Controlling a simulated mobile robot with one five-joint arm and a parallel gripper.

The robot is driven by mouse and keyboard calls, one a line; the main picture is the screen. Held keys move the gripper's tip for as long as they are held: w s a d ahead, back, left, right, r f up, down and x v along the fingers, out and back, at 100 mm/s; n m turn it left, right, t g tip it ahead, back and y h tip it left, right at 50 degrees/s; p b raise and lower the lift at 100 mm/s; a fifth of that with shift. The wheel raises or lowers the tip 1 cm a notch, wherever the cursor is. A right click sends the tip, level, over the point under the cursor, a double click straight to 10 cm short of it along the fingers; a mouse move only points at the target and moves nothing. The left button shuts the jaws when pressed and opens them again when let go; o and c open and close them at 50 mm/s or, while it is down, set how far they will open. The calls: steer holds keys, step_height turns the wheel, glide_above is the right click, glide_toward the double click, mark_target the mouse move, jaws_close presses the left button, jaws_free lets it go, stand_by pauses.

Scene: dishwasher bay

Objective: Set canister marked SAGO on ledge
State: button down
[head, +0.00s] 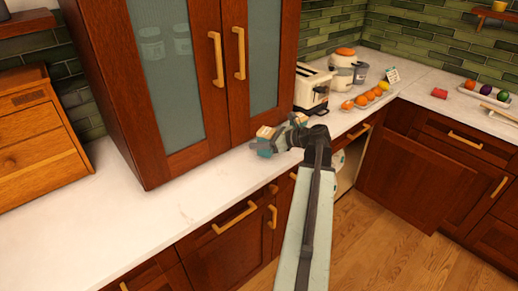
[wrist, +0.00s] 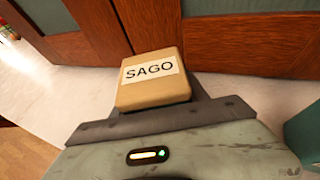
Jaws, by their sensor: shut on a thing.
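The canister marked SAGO (wrist: 152,91) shows a tan, square top with a white label in the wrist view. My gripper (head: 265,144) is shut on it, close in front of the tall cabinet's doors. In the head view a small tan and white part of the canister (head: 265,131) shows at the gripper. Its lower part is hidden, so I cannot tell whether it touches the counter. A wooden ledge (head: 25,22) is on the wall at the upper left. Another small wooden ledge (head: 496,13) is at the upper right. I cannot tell which one the task means.
The tall cabinet (head: 120,110) has shut glass doors, with dim jars (head: 151,45) behind. A wooden drawer box (head: 38,140) stands left. The white counter (head: 110,215) is clear at the front left.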

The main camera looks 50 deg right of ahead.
steer(key=shift+f, duration=0.45)
steer(key=c, duration=0.6)
jaws_free()
steer(key=shift+r+p, duration=0.3)
steer(key=shift+p, duration=0.1)
steer(key=p+v, duration=0.4)
steer(key=v, duration=0.6)
steer(key=shift+s+d+r, duration=0.1)
steer(key=shift+s+r, duration=0.05)
steer(key=shift+s, duration=0.15)
steer(key=shift+s+d+r, duration=0.1)
steer(key=shift+s+d, duration=0.05)
steer(key=shift+s, duration=0.45)
